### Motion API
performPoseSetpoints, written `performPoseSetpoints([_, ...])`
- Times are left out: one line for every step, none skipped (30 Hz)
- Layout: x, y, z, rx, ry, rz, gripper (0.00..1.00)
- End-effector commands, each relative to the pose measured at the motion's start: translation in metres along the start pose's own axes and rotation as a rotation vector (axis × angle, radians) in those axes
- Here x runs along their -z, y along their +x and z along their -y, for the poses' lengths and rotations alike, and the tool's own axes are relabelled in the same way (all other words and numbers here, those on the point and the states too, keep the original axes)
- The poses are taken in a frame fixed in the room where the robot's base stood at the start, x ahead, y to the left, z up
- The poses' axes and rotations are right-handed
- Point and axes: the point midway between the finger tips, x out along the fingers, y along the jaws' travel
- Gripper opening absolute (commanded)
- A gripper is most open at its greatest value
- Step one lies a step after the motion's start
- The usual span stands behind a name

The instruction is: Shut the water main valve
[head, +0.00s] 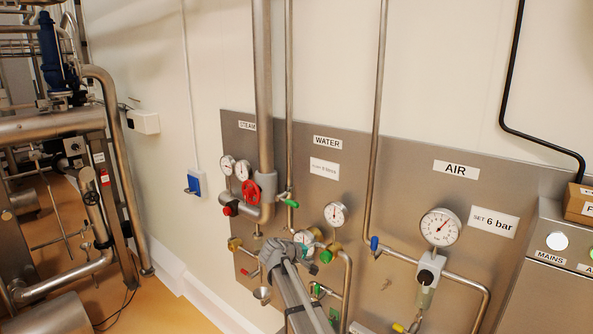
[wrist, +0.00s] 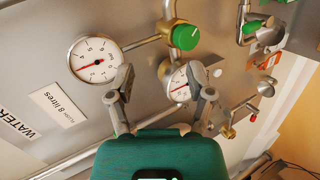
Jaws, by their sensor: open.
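My gripper (wrist: 160,88) is open and empty in front of the WATER part of the steel panel. A small gauge (wrist: 179,86) shows between its fingers, behind them. In the head view a green-handled valve (head: 287,200) sits on the thin vertical water pipe, up and left of my gripper. A round green knob (wrist: 185,37) is on the pipework beside the larger water gauge (wrist: 95,59). A green lever valve (wrist: 254,26) lies lower on the panel. No visible tag tells me which is the main valve. My arm hides part of the lower water pipework.
A red handwheel (head: 251,192) and steam gauges are to the left. The air gauge (head: 440,227) and a blue-handled valve (head: 375,243) are to the right. The WATER label (head: 328,142) is above. Pipes stand out from the panel around my gripper.

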Motion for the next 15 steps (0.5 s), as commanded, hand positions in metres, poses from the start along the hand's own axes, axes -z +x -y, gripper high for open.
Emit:
performPoseSetpoints([-0.022, 0.009, 0.015, 0.033, 0.022, 0.020, 0.68])
performPoseSetpoints([-0.033, 0.013, 0.021, 0.056, 0.037, 0.034, 0.68])
performPoseSetpoints([-0.050, 0.019, 0.033, 0.093, 0.060, 0.054, 0.68])
performPoseSetpoints([-0.063, 0.023, 0.042, 0.123, 0.079, 0.070, 0.68])
performPoseSetpoints([-0.077, 0.028, 0.051, 0.155, 0.099, 0.088, 0.68])
performPoseSetpoints([-0.095, 0.032, 0.062, 0.197, 0.124, 0.110, 0.68])
performPoseSetpoints([-0.108, 0.035, 0.071, 0.228, 0.144, 0.126, 0.68])
performPoseSetpoints([-0.121, 0.038, 0.080, 0.260, 0.163, 0.143, 0.68])
performPoseSetpoints([-0.137, 0.041, 0.092, 0.303, 0.188, 0.164, 0.68])
performPoseSetpoints([-0.149, 0.043, 0.102, 0.335, 0.207, 0.181, 0.68])
performPoseSetpoints([-0.161, 0.045, 0.110, 0.367, 0.226, 0.196, 0.68])
performPoseSetpoints([-0.177, 0.046, 0.122, 0.408, 0.251, 0.217, 0.68])
performPoseSetpoints([-0.188, 0.047, 0.132, 0.440, 0.270, 0.233, 0.68])
performPoseSetpoints([-0.199, 0.047, 0.141, 0.472, 0.289, 0.247, 0.68])
performPoseSetpoints([-0.214, 0.047, 0.153, 0.516, 0.313, 0.267, 0.68])
